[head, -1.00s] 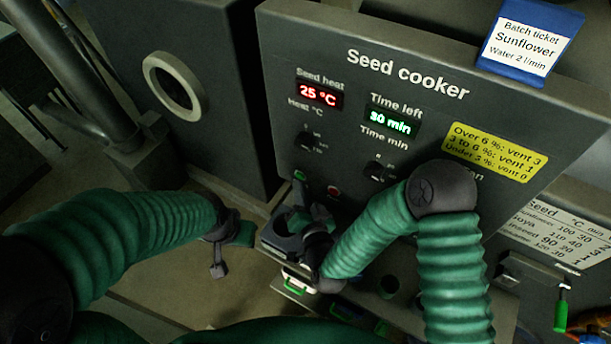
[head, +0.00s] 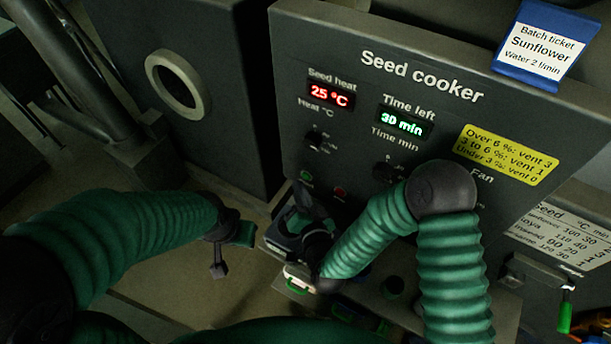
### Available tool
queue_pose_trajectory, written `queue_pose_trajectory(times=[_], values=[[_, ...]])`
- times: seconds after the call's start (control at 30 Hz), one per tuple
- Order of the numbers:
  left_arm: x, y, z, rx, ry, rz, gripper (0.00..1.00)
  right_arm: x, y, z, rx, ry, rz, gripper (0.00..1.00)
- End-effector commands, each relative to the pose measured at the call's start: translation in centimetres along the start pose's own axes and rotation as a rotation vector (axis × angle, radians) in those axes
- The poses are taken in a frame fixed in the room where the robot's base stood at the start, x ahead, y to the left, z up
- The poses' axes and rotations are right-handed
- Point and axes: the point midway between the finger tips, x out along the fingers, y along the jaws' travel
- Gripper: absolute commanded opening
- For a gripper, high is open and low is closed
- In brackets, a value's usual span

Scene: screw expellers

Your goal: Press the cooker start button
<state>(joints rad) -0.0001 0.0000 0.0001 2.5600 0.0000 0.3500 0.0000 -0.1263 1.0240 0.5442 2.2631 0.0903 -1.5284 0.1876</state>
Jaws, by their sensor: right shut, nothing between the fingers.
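The seed cooker panel (head: 430,110) faces me, with a red "25 °C" display (head: 330,95) and a green "30 min" display (head: 403,122). A green button (head: 306,177) and a red button (head: 340,192) sit low on the panel, under the heat knob (head: 318,141). My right gripper (head: 302,200) is shut and empty. Its tip is just below the green button; I cannot tell if they touch. My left gripper (head: 222,255) hangs low at the left, away from the panel; its jaw state is unclear.
A blue batch ticket holder (head: 541,45) reading Sunflower stands on top of the cooker. A yellow vent label (head: 505,154) is on the panel. A dark cabinet with a round pale ring (head: 178,85) stands at the left. A green-handled lever (head: 565,310) is at lower right.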

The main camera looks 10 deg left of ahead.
Motion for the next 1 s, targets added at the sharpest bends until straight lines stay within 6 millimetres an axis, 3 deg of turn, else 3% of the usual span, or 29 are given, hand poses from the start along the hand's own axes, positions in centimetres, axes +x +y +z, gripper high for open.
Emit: queue_pose_trajectory(times=[1.0], values=[[0.10, -0.01, 0.03, 0.000, 0.000, 0.000, 0.36, 0.49, 0.23, -0.43, 0.001, 0.001, 0.000, 0.00]])
